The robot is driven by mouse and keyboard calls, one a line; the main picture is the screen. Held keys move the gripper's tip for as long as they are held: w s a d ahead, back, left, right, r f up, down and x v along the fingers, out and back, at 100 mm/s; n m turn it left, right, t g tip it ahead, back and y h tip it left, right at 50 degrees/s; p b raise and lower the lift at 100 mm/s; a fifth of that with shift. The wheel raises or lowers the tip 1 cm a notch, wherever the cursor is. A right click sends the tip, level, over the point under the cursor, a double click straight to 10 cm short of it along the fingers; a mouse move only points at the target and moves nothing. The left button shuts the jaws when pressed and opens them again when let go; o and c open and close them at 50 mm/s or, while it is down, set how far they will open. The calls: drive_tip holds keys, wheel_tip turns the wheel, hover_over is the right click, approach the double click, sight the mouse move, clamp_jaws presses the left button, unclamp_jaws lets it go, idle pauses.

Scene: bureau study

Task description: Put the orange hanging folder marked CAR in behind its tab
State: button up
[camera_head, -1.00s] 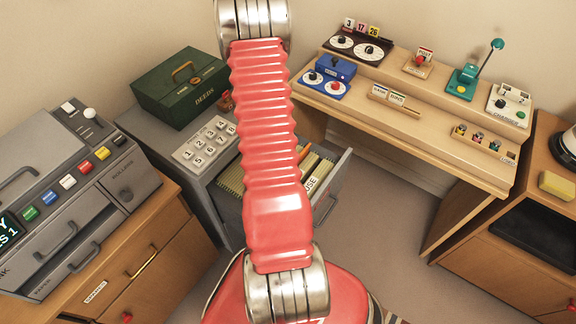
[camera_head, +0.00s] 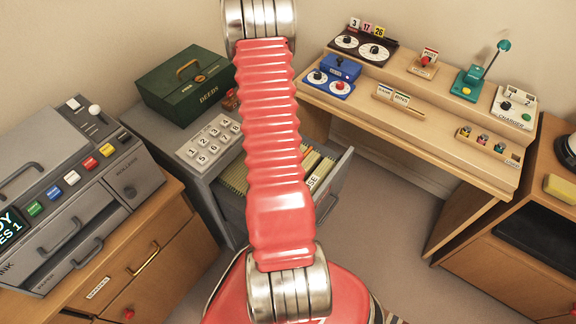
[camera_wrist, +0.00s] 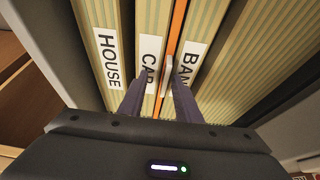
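The orange folder (camera_wrist: 179,22) shows in the wrist view as a thin upright orange strip between the CAR divider (camera_wrist: 150,62) and the BANK divider (camera_wrist: 188,65). A small pale piece (camera_wrist: 168,75) sits at its top edge. My gripper (camera_wrist: 158,88) is over it, with its two dark fingers apart on either side of the strip. The strip is nearer the right finger, and a gap shows at the left one. The lower folder is hidden in the drawer. In the head view my arm hides my gripper, and a bit of orange (camera_head: 306,152) shows in the drawer.
The HOUSE divider (camera_wrist: 106,60) stands left of CAR. The file drawer (camera_head: 338,182) is pulled out of the grey cabinet, with a number keypad (camera_head: 210,142) and green DEEDS box (camera_head: 186,84) on top. A wooden desk (camera_head: 420,135) stands right. Floor is clear between them.

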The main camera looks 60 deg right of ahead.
drive_tip(key=shift+v, duration=2.65)
drive_tip(key=v, duration=0.8)
drive_tip(key=shift+r, duration=0.15)
drive_tip(key=s+a+r+n+g, duration=0.1)
drive_tip(key=s+r+n+g, duration=0.1)
drive_tip(key=s+n, duration=0.3)
drive_tip(key=w+a+r+n+t+y, duration=0.1)
drive_tip(key=w+a+r+n, duration=0.3)
drive_tip(key=a+r, duration=0.5)
drive_tip(key=w+a+r+n+t+y, duration=0.2)
drive_tip(key=w+a+r+n+t, duration=0.2)
drive_tip(key=a+r, duration=0.6)
drive_tip(key=w+a+r+n+t+y, duration=0.1)
drive_tip(key=w+a+r+n+t, duration=0.2)
drive_tip(key=a, duration=1.3)
wheel_tip(320, 180, up, 6)
drive_tip(key=w+n, duration=0.1)
drive_tip(key=n, duration=0.2)
drive_tip(key=shift+r+n, duration=0.2)
drive_tip(key=shift+n, duration=0.2)
